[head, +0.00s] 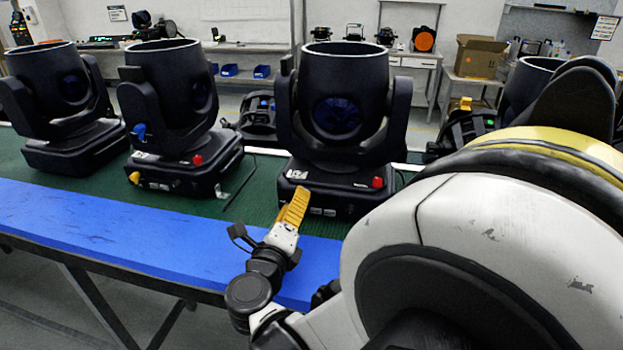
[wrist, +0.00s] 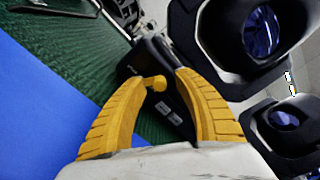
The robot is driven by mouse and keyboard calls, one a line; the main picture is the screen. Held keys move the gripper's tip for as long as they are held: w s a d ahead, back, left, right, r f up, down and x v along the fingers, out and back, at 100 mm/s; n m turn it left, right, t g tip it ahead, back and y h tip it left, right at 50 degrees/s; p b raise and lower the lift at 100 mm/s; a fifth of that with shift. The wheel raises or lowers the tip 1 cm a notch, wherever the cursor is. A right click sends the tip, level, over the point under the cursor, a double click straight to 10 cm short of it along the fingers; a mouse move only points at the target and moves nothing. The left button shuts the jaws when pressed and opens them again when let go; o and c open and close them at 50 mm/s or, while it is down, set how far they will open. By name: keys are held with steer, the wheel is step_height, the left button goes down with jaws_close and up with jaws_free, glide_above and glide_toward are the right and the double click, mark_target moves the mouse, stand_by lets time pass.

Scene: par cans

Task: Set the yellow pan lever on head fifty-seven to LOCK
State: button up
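A black moving head (head: 343,92) stands upright on the bench in front of my gripper. Its base (head: 330,188) has a red knob and a pale label that I cannot read as a number. My gripper (head: 298,196) is at the front left of this base. In the wrist view my gripper (wrist: 159,78) is open, its two yellow fingers apart. A small yellow lever (wrist: 156,83) on the base's edge shows between the fingertips, close to the left one. I cannot tell whether they touch. In the head view the gripper hides this lever. Its LOCK marking is not legible.
Another moving head (head: 172,95) with yellow, blue and red controls stands to the left, with a third (head: 58,85) beyond it. A further one is partly behind my arm at right. The blue bench edge (head: 150,222) in front is clear.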

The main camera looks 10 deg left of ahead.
steer(key=shift+s, duration=0.1)
steer(key=s, duration=0.8)
steer(key=s+a, duration=0.1)
steer(key=s, duration=0.2)
steer(key=shift+s, duration=0.4)
